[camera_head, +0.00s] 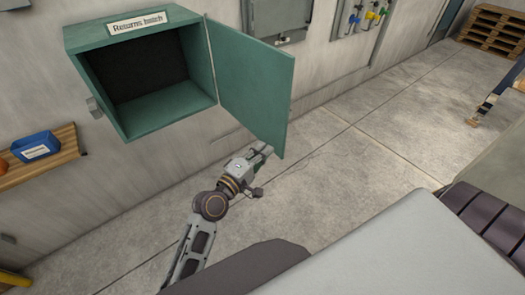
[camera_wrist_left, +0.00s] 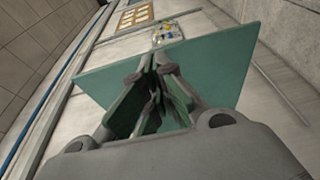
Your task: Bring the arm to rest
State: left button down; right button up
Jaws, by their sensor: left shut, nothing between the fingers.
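My left gripper (camera_head: 264,150) is shut and empty. It is just below the lower edge of the green door (camera_head: 252,84) of the wall box labelled "Returns hatch" (camera_head: 92,42). The door stands wide open, swung to the right, and the dark inside of the box shows no object. In the left wrist view the closed fingers (camera_wrist_left: 153,70) are in front of the green door panel (camera_wrist_left: 222,66); I cannot tell whether they touch it. My left arm comes up from the bottom of the head view. My right gripper is not in view.
A wooden shelf (camera_head: 68,140) with a blue bin (camera_head: 36,147) is on the wall at left. A grey wall panel (camera_head: 276,17) and a board with coloured fittings (camera_head: 362,17) are beyond the door. Pallets (camera_head: 494,30) lie far right. The floor (camera_head: 345,170) between is clear.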

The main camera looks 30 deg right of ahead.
pick_arm(q)
jog(key=shift+a+f, duration=0.1)
dwell(0.5)
